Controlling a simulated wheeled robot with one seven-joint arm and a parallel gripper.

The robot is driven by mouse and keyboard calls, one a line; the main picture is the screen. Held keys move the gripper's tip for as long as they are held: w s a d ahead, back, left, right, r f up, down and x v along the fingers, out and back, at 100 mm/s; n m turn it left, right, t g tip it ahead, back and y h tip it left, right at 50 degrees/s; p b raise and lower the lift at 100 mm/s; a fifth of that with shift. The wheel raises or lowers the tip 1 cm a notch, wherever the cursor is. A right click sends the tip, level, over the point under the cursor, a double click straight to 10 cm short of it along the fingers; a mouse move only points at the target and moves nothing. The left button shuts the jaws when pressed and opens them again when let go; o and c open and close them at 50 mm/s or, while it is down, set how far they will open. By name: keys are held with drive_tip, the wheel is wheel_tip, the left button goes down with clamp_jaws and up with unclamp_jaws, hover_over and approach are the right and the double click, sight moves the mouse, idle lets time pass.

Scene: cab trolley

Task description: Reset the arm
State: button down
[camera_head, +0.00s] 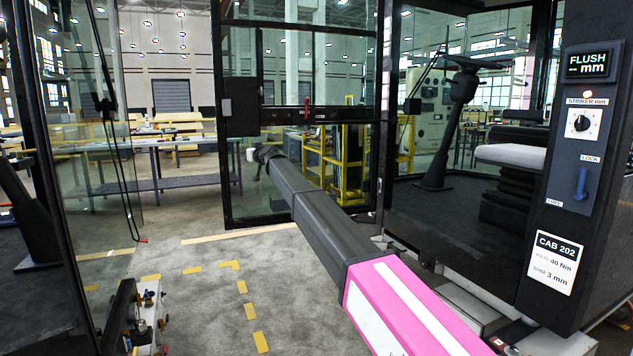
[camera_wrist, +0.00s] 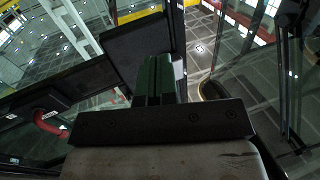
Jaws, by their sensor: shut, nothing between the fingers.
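In the wrist view, my gripper (camera_wrist: 153,62) shows as two dark green fingers standing close together above a black bar. The fingers are shut with nothing between them. A dark panel stands behind and to the left of the fingertips, and the gap to it is hard to judge. A red curved handle (camera_wrist: 47,122) on a black part lies at the left of the wrist view, apart from the fingers. I cannot make out the gripper's fingers in the head view.
A long dark and pink beam (camera_head: 318,212) crosses the head view; I cannot tell whether it is mine. The cab's control post (camera_head: 577,200) stands at the right, glass panels (camera_head: 98,170) at the left. Open floor (camera_head: 205,290) lies at lower left.

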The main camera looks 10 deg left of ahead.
drive_tip(key=s+d+f+m+g+h, duration=0.15)
drive_tip(key=d+f+h, duration=0.25)
drive_tip(key=d+f, duration=1.7)
drive_tip(key=s+d+f+m+g+h, duration=0.15)
drive_tip(key=s+d+f, duration=0.25)
drive_tip(key=d+f, duration=0.45)
drive_tip(key=s+d+f+m+g+h, duration=0.15)
drive_tip(key=s+d+f, duration=0.3)
drive_tip(key=d, duration=0.65)
drive_tip(key=s+d+f+m+g+h, duration=0.1)
drive_tip(key=s+d+f+h, duration=0.15)
drive_tip(key=d+f, duration=0.6)
drive_tip(key=s+d+f+m+g+h, duration=0.1)
drive_tip(key=s+d+f, duration=0.2)
drive_tip(key=s+d, duration=0.6)
drive_tip(key=s+d+f+m+g+h, duration=0.2)
drive_tip(key=s+d+f, duration=0.2)
drive_tip(key=s+d, duration=0.5)
drive_tip(key=s+d+f+m+g+h, duration=0.2)
drive_tip(key=s+d+f, duration=0.2)
drive_tip(key=s+d, duration=0.5)
drive_tip(key=shift+s+d+f, duration=0.25)
drive_tip(key=shift+s+d, duration=0.15)
drive_tip(key=shift+d, duration=0.65)
